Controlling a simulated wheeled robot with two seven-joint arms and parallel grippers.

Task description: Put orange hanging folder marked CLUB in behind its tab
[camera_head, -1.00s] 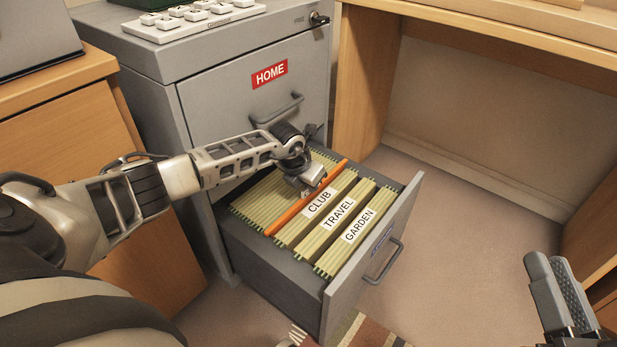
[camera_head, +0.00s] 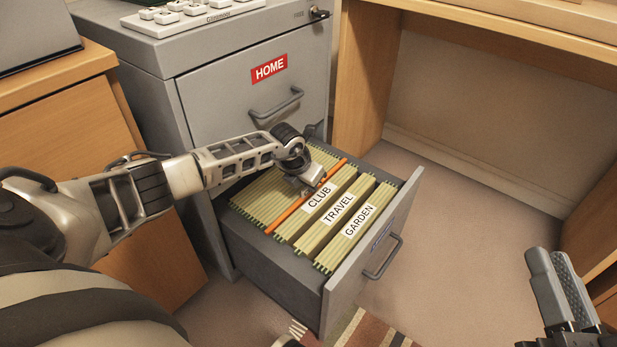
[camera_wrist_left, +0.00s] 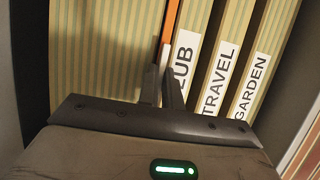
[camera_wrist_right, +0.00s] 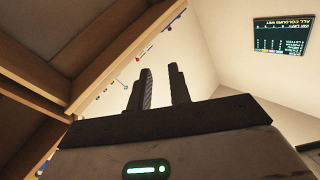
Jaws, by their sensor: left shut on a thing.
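The orange folder (camera_head: 288,214) sits in the open drawer as a thin orange edge. It lies directly behind the CLUB tab (camera_head: 318,196), about level with the green folders. My left gripper (camera_head: 314,189) reaches down over the drawer, shut on the orange folder's top edge near the CLUB tab. In the left wrist view the folder (camera_wrist_left: 171,22) runs up from between the fingers, and the CLUB label (camera_wrist_left: 184,60) is partly hidden by a finger. My right gripper (camera_head: 562,290) is away at the right, empty, its fingers parted in the right wrist view (camera_wrist_right: 164,82).
The TRAVEL tab (camera_head: 338,208) and GARDEN tab (camera_head: 359,221) stand in front of CLUB. Green folders (camera_head: 272,196) fill the back. The drawer front (camera_head: 375,250) sticks out from the grey cabinet (camera_head: 215,95).

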